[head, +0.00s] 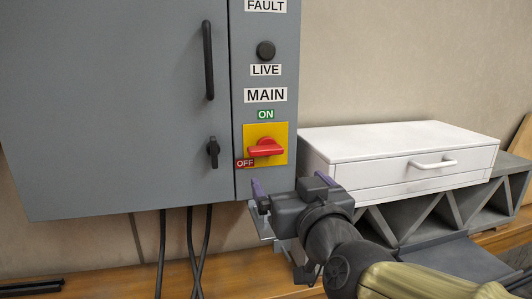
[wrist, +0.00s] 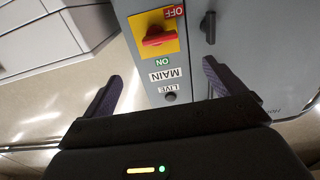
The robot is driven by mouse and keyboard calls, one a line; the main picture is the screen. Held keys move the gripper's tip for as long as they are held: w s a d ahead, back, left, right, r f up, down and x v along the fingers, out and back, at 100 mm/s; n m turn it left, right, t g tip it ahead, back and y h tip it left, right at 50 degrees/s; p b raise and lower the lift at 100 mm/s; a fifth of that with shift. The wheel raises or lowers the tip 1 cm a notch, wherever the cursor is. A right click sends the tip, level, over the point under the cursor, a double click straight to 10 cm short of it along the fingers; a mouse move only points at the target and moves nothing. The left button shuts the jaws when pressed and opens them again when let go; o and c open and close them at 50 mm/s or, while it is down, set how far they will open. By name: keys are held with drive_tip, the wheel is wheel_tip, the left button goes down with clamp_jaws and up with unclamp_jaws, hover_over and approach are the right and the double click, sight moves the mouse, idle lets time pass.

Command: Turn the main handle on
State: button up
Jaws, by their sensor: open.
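The red main handle (head: 265,147) sits on a yellow plate (head: 280,130) on the grey cabinet's right strip. It lies about level, its left end at the red OFF label (head: 245,163); the green ON label (head: 265,114) is above the plate. My gripper (head: 259,195) is just below the plate, open and empty, apart from the handle. In the wrist view the picture is upside down: the handle (wrist: 160,37) shows beyond my gripper (wrist: 162,82), above and between the spread purple fingers.
The cabinet door (head: 110,100) has a long black handle (head: 208,60) and a small black latch (head: 213,152). A white drawer unit (head: 400,160) stands at the right on a grey truss-like block (head: 440,215). Black cables (head: 190,250) hang below the cabinet.

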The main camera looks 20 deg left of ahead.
sight(267, 154)
drive_tip(key=p+x, duration=0.1)
drive_tip(key=x, duration=1.6)
drive_tip(key=shift+w, duration=0.2)
drive_tip(key=shift+c, duration=0.2)
drive_tip(key=shift+f, duration=0.1)
drive_tip(key=c, duration=0.9)
